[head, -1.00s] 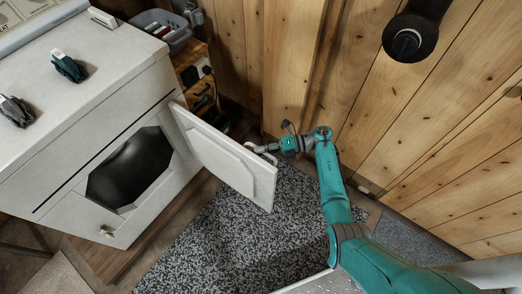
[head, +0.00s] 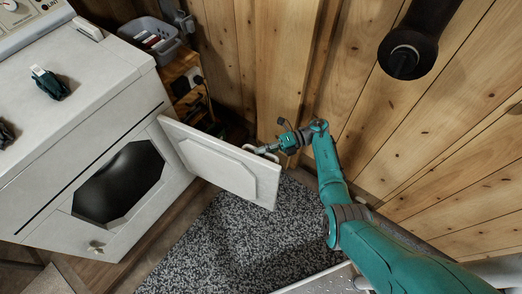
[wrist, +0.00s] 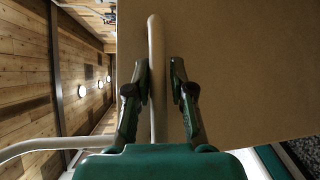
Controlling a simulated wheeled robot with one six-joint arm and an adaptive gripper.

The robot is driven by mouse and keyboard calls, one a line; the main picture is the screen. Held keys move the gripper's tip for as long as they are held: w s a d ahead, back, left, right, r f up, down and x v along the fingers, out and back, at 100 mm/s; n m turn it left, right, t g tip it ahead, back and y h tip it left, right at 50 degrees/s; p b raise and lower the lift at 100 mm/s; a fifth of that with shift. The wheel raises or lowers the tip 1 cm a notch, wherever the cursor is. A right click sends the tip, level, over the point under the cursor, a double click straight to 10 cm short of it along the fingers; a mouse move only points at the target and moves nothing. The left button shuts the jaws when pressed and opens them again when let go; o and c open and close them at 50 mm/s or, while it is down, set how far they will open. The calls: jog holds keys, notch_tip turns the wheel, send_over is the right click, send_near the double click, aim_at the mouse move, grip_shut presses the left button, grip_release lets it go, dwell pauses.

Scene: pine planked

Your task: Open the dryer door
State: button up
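The white dryer (head: 95,125) stands at the left. Its door (head: 222,165) is swung wide open on hinges at the right of the opening (head: 125,185), whose dark inside shows. The door's pale looped handle (head: 262,150) is on its far side in the head view, near the free edge. My gripper (head: 270,149) is at this handle. In the wrist view the handle bar (wrist: 157,60) runs upright between the two fingers of my gripper (wrist: 160,75), which are closed in around it. The door's brown face (wrist: 230,70) fills the right of that view.
A pine wall (head: 425,120) runs close behind my arm. A shelf (head: 183,75) with a grey basket (head: 150,38) stands beside the dryer, near the opened door. A speckled rug (head: 225,240) covers the floor in front. A dark green thing (head: 50,84) lies on the dryer top.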

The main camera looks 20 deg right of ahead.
jog(key=shift+o, duration=0.7)
jog(key=shift+d+r, duration=0.1)
jog(key=d+r, duration=0.1)
jog(key=d, duration=1)
jog(key=shift+s+d+r, duration=0.15)
jog(key=shift+d+r, duration=0.1)
jog(key=shift+d, duration=0.1)
